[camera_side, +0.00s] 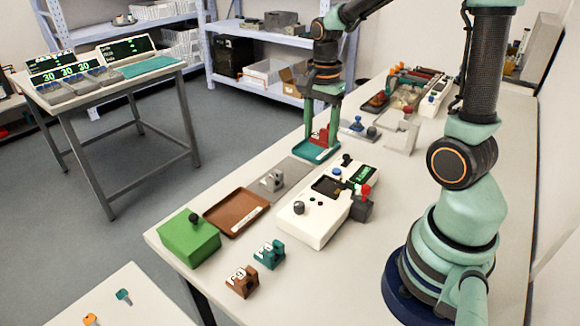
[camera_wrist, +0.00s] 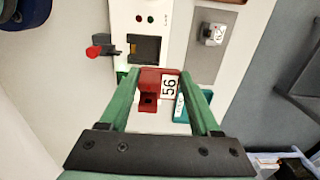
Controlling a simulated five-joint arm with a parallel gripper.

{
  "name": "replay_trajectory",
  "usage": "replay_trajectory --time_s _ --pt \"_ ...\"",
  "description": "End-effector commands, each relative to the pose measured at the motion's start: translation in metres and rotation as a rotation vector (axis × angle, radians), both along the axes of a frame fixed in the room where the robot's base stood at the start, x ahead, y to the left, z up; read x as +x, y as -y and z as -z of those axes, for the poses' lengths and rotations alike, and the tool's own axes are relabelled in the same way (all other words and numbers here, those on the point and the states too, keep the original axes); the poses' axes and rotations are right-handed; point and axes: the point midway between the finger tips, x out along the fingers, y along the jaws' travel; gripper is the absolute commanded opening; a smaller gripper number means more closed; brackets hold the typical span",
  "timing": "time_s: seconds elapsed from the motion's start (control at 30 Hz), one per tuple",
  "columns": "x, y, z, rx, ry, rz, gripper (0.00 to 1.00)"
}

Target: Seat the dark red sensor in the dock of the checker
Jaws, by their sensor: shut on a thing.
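The dark red sensor (camera_wrist: 150,88), with a white label reading 56, sits between the two green fingers of my gripper (camera_wrist: 159,78), which is shut on it. In the side view the sensor (camera_side: 320,138) is held upright at or just above a teal tray (camera_side: 309,151); any gap beneath it is hard to tell. The white checker (camera_side: 312,226) stands nearer the side camera, apart from my gripper. Its dock, a dark recess (camera_side: 327,186) in its top, looks empty. In the wrist view the dock (camera_wrist: 145,48) lies beyond the sensor.
A red-knobbed lever (camera_side: 365,190) stands beside the checker. A grey sensor (camera_side: 271,180) sits on a grey plate (camera_side: 297,170). Nearby are a brown tray (camera_side: 236,212), a green box (camera_side: 188,240), a teal sensor (camera_side: 269,255) and a brown sensor (camera_side: 242,281).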

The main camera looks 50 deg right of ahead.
Motion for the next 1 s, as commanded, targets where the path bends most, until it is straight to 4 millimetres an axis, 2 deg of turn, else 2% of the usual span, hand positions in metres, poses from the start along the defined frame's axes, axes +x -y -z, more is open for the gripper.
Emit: replay_trajectory --time_s 0.1,0.3,1.0 --pt "-0.019 -0.006 0.009 0.000 0.000 0.000 0.10" --pt "-0.033 -0.010 0.016 0.000 -0.001 0.000 0.10" --pt "-0.034 -0.010 0.068 0.001 -0.003 0.000 0.10"
